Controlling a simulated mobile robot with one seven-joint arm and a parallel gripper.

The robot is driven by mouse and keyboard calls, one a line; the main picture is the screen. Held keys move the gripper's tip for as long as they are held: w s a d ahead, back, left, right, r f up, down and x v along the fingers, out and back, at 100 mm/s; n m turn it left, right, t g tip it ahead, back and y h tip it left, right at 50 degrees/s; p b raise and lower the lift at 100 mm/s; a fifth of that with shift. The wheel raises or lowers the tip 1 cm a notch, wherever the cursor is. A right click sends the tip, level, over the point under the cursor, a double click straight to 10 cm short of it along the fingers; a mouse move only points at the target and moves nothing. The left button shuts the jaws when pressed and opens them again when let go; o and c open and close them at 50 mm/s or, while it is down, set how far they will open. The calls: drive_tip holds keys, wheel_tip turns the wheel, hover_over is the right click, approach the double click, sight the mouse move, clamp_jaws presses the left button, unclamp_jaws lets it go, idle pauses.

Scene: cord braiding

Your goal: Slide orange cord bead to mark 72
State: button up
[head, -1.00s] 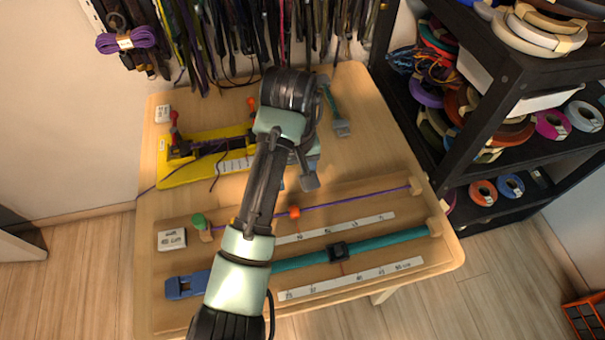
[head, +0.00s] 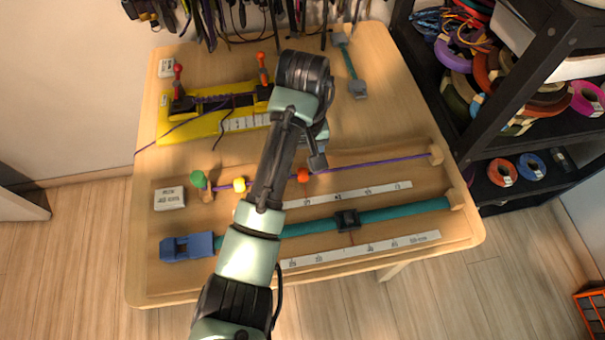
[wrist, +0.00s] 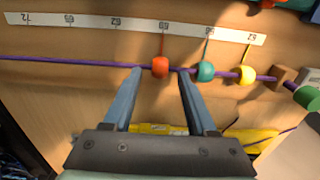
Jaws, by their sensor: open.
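The orange bead (wrist: 159,67) sits on a thin purple cord (wrist: 80,63), its pointer line meeting the white scale strip (wrist: 140,25) between the strip's two ends. The mark 72 (wrist: 27,17) is at the strip's left end in the wrist view. My gripper (wrist: 158,69) is open, with one fingertip on each side of the orange bead, close to the cord; I cannot tell whether they touch it. In the head view the orange bead (head: 303,175) shows just beside my gripper (head: 318,162).
A teal bead (wrist: 205,71) and a yellow bead (wrist: 245,75) are on the cord, right of the right finger. The cord left of the orange bead is clear. A teal strap with a black slider (head: 347,219) lies nearer the table's front.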

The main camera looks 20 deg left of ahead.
sight(303, 172)
drive_tip(key=shift+f, duration=1.55)
clamp_jaws()
